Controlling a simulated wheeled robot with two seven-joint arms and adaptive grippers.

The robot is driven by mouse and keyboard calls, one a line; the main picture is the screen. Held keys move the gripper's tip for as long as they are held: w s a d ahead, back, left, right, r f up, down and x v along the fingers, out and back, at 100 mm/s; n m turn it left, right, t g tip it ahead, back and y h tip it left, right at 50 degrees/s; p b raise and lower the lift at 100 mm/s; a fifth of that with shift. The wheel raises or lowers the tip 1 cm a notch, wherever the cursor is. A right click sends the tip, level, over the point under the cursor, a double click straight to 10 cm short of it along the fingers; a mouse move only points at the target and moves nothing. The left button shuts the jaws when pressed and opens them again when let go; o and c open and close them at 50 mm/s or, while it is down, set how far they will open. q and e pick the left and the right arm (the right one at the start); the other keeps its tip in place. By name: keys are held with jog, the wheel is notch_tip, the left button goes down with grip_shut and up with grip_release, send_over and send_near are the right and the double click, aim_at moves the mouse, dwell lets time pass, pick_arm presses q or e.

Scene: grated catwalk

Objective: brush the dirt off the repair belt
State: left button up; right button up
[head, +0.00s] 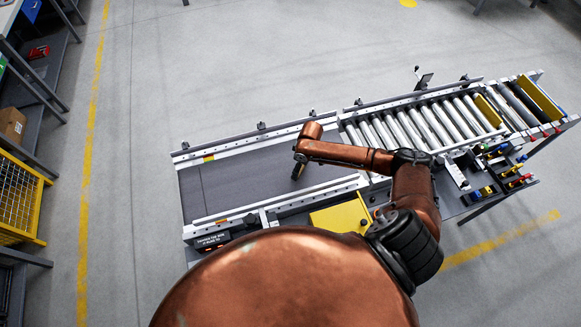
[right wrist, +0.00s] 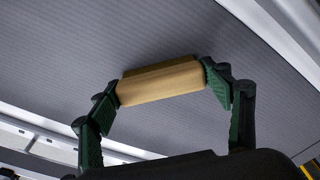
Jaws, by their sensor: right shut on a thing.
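The repair belt (head: 235,185) is a dark grey flat surface in a pale metal frame, left of the rollers in the head view. It fills the back of the right wrist view (right wrist: 60,60). My right gripper (head: 298,172) is over the belt's right part. In the right wrist view its green fingers are shut on a tan block-shaped brush (right wrist: 160,82), held at both ends. The brush is close to the belt; I cannot tell whether it touches. Its bristles are not clear. I can make out no dirt on the belt. My left gripper is not in view.
A roller section (head: 430,125) continues the conveyor to the right. A yellow plate (head: 340,217) is at the near side. A side shelf (head: 490,180) holds several small coloured items. A yellow wire crate (head: 18,200) stands far left. The floor behind the conveyor is clear.

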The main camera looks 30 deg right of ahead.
aim_at(288, 174)
jog(key=shift+w+a+p, duration=0.2)
jog(key=shift+a+p, duration=0.2)
jog(key=shift+a, duration=0.5)
jog(key=shift+w+a+p, duration=0.2)
jog(key=shift+a+p, duration=0.15)
jog(key=shift+a, duration=0.55)
jog(key=shift+w+a+p, duration=0.2)
jog(key=shift+a+p, duration=0.2)
jog(key=shift+a, duration=0.5)
notch_tip(288, 174, up, 3)
jog(key=shift+d+f+p, duration=0.1)
jog(key=shift+d+p, duration=0.05)
jog(key=shift+p, duration=0.75)
jog(key=shift+r+p, duration=0.25)
jog(key=shift+p, duration=0.1)
notch_tip(288, 174, up, 5)
jog(key=p, duration=0.5)
